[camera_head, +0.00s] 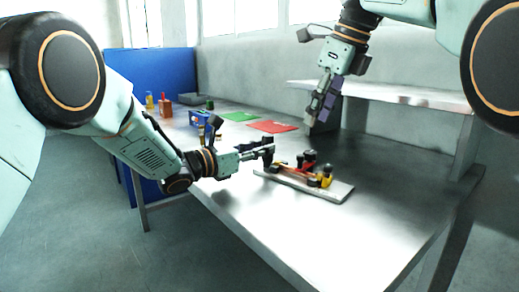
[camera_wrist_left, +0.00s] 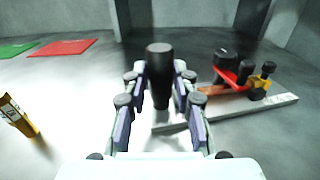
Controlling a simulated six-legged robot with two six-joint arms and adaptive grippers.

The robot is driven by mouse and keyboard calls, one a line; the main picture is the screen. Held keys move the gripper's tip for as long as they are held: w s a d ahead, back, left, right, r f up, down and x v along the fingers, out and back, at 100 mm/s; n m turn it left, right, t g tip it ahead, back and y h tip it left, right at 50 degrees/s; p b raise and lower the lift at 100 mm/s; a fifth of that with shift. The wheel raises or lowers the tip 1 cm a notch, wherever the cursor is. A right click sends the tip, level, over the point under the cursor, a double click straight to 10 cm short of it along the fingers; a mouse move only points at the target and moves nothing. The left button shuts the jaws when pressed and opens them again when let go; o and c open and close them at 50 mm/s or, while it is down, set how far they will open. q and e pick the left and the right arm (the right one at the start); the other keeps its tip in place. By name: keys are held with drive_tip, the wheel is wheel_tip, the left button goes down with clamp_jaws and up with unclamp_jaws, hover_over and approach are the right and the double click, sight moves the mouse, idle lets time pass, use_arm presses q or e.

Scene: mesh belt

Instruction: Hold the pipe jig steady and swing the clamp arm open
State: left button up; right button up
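The pipe jig (camera_head: 338,190) is a pale grey plate lying on the table, with a red clamp arm (camera_head: 298,171), black knobs and yellow parts on it. The left wrist view shows the plate (camera_wrist_left: 222,109) and the red arm (camera_wrist_left: 226,76), which lies along the plate. A black upright post (camera_wrist_left: 160,78) stands at the plate's near-left end. My left gripper (camera_head: 266,151) is at that end, its fingers close around the post; they look shut on it. The post hides part of the plate behind it. My right gripper (camera_head: 321,108) hangs above and behind the jig, apart from it; its finger gap is unclear.
A red mat (camera_head: 273,127) and a green mat (camera_head: 239,116) lie toward the back. A blue box (camera_head: 201,118) and several small items stand at the far left. A raised shelf (camera_head: 400,93) runs along the back wall. The table front (camera_head: 350,240) is clear.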

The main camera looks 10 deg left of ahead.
use_arm(q)
clamp_jaws()
drive_tip(key=o, duration=0.6)
unclamp_jaws()
drive_tip(key=shift+c, duration=0.3)
clamp_jaws()
idle(0.9)
